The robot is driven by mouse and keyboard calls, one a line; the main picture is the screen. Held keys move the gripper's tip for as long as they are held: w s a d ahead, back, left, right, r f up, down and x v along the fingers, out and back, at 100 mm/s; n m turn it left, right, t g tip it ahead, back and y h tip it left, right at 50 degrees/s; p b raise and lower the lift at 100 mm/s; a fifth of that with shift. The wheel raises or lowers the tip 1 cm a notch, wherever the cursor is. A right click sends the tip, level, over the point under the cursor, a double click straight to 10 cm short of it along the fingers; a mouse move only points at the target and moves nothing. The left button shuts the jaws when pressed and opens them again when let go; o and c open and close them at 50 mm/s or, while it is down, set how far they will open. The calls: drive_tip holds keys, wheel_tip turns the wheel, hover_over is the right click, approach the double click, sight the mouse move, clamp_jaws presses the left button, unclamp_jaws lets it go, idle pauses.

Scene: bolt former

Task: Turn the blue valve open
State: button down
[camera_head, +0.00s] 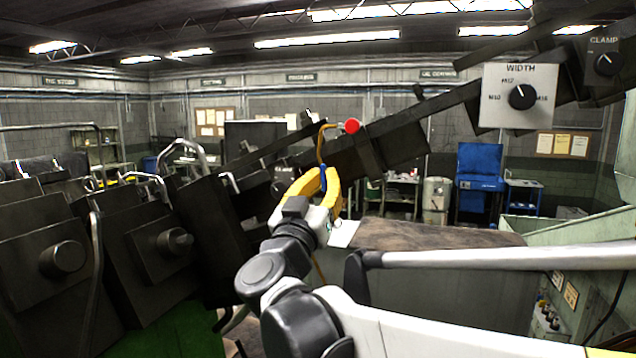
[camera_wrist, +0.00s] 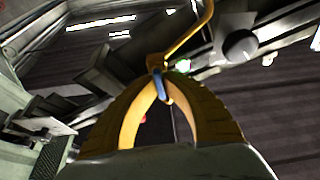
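The blue valve (camera_head: 323,171) is a small blue lever on a thin yellow pipe (camera_head: 320,145) near the middle of the head view. My gripper (camera_head: 324,178) has yellow fingers and reaches up to the valve from below. In the wrist view the two fingertips (camera_wrist: 158,72) come close together with the blue valve (camera_wrist: 162,88) between them, and they look closed on it. The fingers hide part of the valve, and the exact contact is hard to see.
A red button (camera_head: 351,126) sits just right of the pipe. A dark slanted machine beam runs behind, with a WIDTH dial panel (camera_head: 518,96) and a CLAMP dial (camera_head: 605,64) at upper right. Dark machine blocks (camera_head: 160,240) fill the left.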

drive_tip(key=shift+m+h, duration=0.4)
drive_tip(key=shift+m, duration=0.3)
drive_tip(key=c, duration=1.5)
unclamp_jaws()
drive_tip(key=shift+c, duration=0.2)
drive_tip(key=v, duration=0.8)
drive_tip(key=shift+r, duration=0.1)
